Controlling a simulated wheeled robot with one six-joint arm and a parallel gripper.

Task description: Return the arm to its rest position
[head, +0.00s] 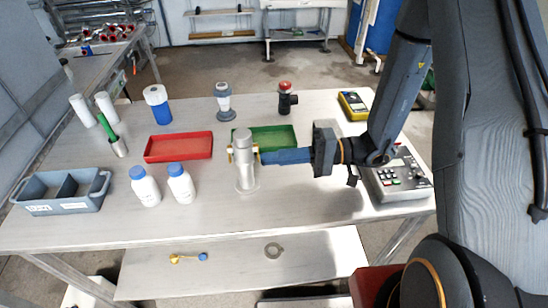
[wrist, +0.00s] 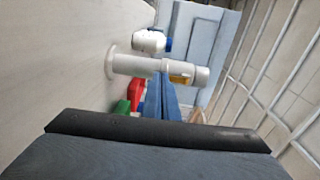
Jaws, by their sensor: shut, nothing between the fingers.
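My gripper (head: 260,157) is at the middle of the table, its blue fingers pointing left. It is shut, with nothing between the fingers. The fingertips are right beside the upper part of a grey metal cylinder with a flanged base (head: 246,172), which stands upright and has a brass-coloured fitting on its side. I cannot tell whether they touch. In the wrist view the blue fingers (wrist: 161,97) reach up to the same cylinder (wrist: 140,64), which lies across the picture. My arm comes in from the right, over the control panel.
On the table (head: 310,205) are a grey divided bin (head: 62,207), white bottles (head: 145,190), a red tray (head: 179,147), a green tray (head: 285,138), a red-topped valve (head: 286,98), a yellow meter (head: 353,106) and a control panel (head: 402,180). The table's front right is clear.

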